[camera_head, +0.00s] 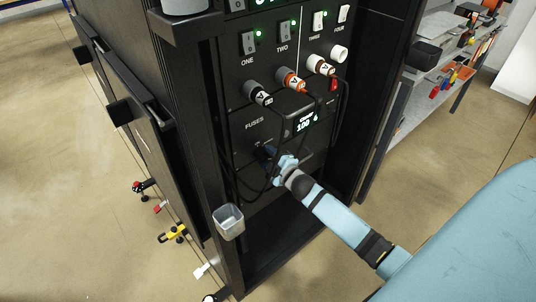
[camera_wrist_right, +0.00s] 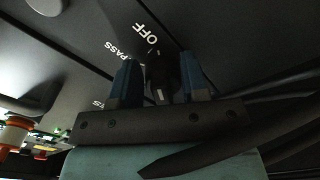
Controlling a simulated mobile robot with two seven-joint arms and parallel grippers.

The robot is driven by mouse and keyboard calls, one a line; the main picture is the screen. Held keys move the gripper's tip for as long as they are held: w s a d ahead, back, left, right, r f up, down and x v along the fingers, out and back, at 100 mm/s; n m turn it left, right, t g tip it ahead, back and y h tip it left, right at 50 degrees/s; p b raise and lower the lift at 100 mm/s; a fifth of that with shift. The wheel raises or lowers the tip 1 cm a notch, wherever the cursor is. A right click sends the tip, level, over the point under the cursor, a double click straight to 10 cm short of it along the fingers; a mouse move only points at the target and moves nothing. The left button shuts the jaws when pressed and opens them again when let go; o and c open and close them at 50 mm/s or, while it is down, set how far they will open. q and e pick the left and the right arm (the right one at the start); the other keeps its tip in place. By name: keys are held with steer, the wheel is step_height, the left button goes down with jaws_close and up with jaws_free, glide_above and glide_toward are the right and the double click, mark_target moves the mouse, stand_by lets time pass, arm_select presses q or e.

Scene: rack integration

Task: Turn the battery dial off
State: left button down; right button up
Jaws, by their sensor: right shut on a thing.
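The black battery dial (camera_wrist_right: 161,78) sits on the dark panel in the right wrist view, with a white mark on it. White lettering reading OFF and part of a word ending in PASS is printed beside it. My right gripper (camera_wrist_right: 160,73) has its two blue fingers on either side of the dial and is shut on it. In the head view my right gripper (camera_head: 267,152) reaches the lower front of the rack (camera_head: 228,175), below the FUSES label. The dial is hidden there by the gripper and cables. My left gripper is not in view.
Black cables (camera_head: 275,115) hang from plugs in front of the panel, close to my right gripper. A lit display (camera_head: 305,120) reads 100. Several switches (camera_head: 283,38) with green lights are above. A small metal cup (camera_head: 228,221) is on the rack's lower corner.

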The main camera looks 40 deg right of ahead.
stand_by(0.4)
steer(key=o, duration=0.9)
arm_select(q)
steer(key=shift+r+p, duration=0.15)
steer(key=shift+p, duration=0.35)
arm_select(e)
steer(key=s, duration=0.9)
steer(key=s+d, duration=0.1)
steer(key=s, duration=0.3)
steer(key=shift+s, duration=0.4)
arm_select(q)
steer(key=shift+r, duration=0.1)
